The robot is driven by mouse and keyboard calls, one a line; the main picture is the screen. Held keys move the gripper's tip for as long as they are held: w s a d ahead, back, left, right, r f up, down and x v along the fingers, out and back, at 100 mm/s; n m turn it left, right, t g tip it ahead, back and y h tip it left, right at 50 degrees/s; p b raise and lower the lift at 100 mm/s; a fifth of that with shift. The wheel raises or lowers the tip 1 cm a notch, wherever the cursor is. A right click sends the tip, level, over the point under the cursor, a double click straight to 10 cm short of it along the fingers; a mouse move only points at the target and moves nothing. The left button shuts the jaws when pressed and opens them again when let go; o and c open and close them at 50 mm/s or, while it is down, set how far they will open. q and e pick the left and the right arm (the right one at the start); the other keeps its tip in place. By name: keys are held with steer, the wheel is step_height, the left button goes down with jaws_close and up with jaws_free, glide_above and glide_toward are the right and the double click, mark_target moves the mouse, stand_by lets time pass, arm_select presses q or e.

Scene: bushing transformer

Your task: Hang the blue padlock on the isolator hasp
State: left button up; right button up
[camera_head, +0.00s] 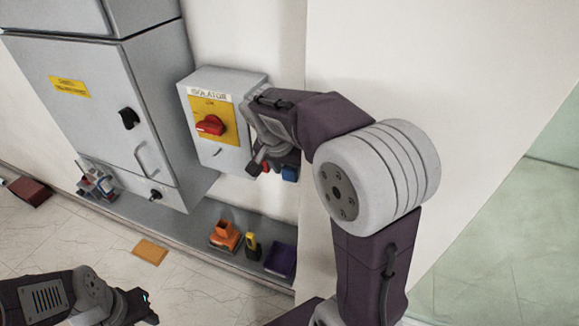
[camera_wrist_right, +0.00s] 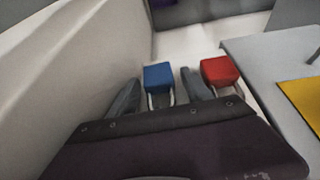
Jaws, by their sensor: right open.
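The blue padlock (camera_wrist_right: 159,77) is between the two spread fingers of my right gripper (camera_wrist_right: 158,84) in the right wrist view, with its pale shackle toward the palm. I cannot tell whether a finger touches it. In the head view the blue padlock (camera_head: 290,173) shows just below my right gripper (camera_head: 272,163). A red padlock (camera_wrist_right: 219,70) is just outside the right-hand finger. The grey isolator (camera_head: 217,155) has a yellow plate and a red handle (camera_head: 210,125). Its hasp cannot be made out. My left gripper (camera_head: 137,305) is low at the left, its jaws unclear.
A large grey cabinet (camera_head: 95,115) stands left of the isolator. On the ledge below are an orange item (camera_head: 225,237), a yellow and black item (camera_head: 252,247) and a dark purple box (camera_head: 281,260). A pale wall is close beside my right arm.

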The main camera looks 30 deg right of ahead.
steer(key=shift+a+r, duration=0.15)
steer(key=shift+r, duration=0.1)
steer(key=b+v, duration=0.2)
steer(key=v, duration=0.6)
steer(key=shift+r+b, duration=0.35)
steer(key=shift+r, duration=0.05)
